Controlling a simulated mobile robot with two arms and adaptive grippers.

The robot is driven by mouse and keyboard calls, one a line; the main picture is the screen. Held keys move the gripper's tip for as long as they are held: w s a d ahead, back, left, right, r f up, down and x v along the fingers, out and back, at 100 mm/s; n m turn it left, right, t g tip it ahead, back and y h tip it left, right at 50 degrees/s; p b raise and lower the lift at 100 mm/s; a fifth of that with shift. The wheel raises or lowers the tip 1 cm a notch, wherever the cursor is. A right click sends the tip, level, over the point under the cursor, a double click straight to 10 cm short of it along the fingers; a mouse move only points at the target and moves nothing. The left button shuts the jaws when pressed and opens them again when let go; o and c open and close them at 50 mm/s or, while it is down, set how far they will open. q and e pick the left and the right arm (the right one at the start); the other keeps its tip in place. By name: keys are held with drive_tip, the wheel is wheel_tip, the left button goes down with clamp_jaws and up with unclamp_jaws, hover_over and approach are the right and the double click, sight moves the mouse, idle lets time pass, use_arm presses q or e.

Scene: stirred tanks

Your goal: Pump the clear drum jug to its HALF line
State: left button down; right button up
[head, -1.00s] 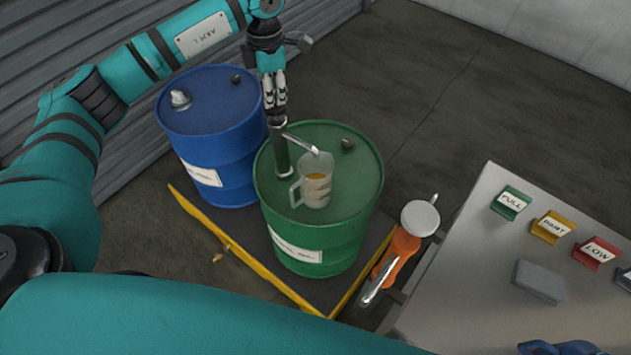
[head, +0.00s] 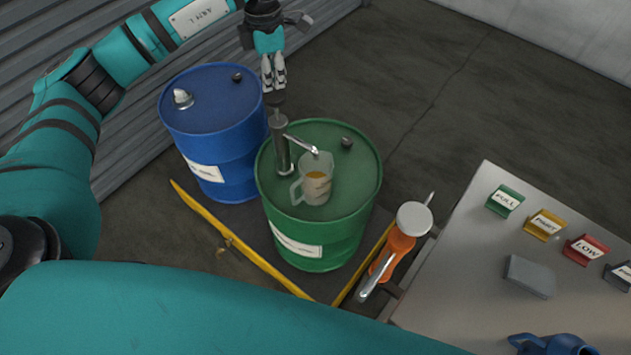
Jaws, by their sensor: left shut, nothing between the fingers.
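The clear jug (head: 314,188) stands on top of the green drum (head: 325,225), holding some amber liquid; its line marks are too small to read. A grey hand pump (head: 281,141) rises from the drum top, with its spout (head: 301,146) reaching over the jug. My left gripper (head: 274,98) is shut and empty, just above and behind the pump, apart from the knob as far as I can tell. My right gripper is not in view.
A blue drum (head: 215,130) stands to the left. Yellow rails (head: 235,247) edge the pallet.

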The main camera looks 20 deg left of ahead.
use_arm(q)
drive_tip(key=shift+f, duration=0.2)
drive_tip(key=shift+f+b, duration=0.95)
drive_tip(key=shift+f, duration=0.2)
drive_tip(key=shift+r+p, duration=0.85)
drive_tip(key=shift+r, duration=0.55)
drive_tip(key=shift+r+p, duration=1.6)
drive_tip(key=shift+r, duration=0.95)
drive_tip(key=shift+f, duration=0.1)
